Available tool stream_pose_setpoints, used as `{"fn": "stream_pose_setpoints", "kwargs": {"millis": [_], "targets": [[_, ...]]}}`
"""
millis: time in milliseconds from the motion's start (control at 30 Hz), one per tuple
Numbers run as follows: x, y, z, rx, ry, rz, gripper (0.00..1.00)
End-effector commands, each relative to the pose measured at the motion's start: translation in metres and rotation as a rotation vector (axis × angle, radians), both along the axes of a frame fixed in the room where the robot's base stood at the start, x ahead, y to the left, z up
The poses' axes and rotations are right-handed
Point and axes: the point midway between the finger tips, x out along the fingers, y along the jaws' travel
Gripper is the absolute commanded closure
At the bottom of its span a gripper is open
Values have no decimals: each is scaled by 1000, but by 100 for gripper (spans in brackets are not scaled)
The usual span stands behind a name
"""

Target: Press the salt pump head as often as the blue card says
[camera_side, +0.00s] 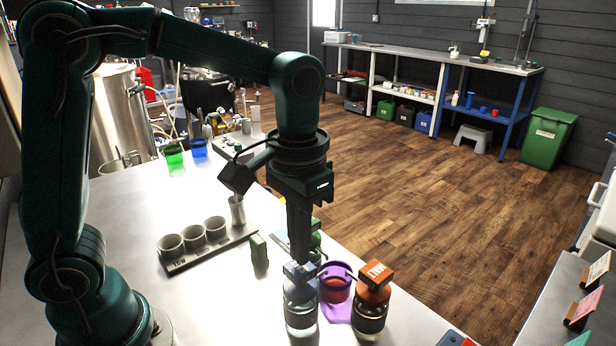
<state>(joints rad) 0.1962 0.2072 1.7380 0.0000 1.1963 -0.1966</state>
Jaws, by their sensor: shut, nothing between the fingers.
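A blue-topped pump bottle (300,312) stands upright near the front of the white table. An orange-topped pump bottle (369,315) stands to its right; lettering on its head ends in what looks like "ALT", but I cannot read it surely. The label on the blue head is not readable, so I cannot tell which is the salt pump. My gripper (300,258) is shut and empty, pointing down. Its tips are directly over the blue pump head (299,271), very close; I cannot tell whether they touch. I cannot make out a blue card with a readable number.
A purple see-through cup (336,285) stands between and behind the bottles. Green (173,156) and blue (199,148) cups stand farther back. A green object partly shows behind my gripper.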

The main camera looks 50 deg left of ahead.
Motion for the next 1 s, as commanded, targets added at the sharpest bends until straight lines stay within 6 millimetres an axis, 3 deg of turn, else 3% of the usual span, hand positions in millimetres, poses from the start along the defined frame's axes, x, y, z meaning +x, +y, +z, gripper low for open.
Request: {"fn": "stream_pose_setpoints", "kwargs": {"millis": [733,1000], "targets": [[0,0,-26,0,2,0,100],[0,0,-25,0,-1,0,100]]}}
